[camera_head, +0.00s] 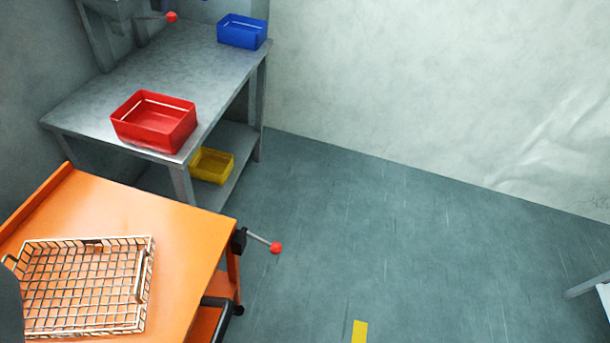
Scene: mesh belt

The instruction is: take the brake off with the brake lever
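A lever (260,240) with a thin metal rod and a red ball knob sticks out from a black mount on the right side of the orange cart (150,215). It slopes slightly down to the right, over the floor. A second lever with a red ball knob (171,17) shows at the top left, by a grey fixture at the back of the metal bench. I cannot tell from labels which is the brake lever. My gripper's fingers are not in view. A dark rounded shape at the lower left edge cuts off part of the view.
A wire basket (142,282) sits on the cart. The metal bench (110,95) holds a red bin (150,137) and a blue bin (240,42), with a yellow bin (222,178) on its lower shelf. The floor (400,240) right of the cart is clear.

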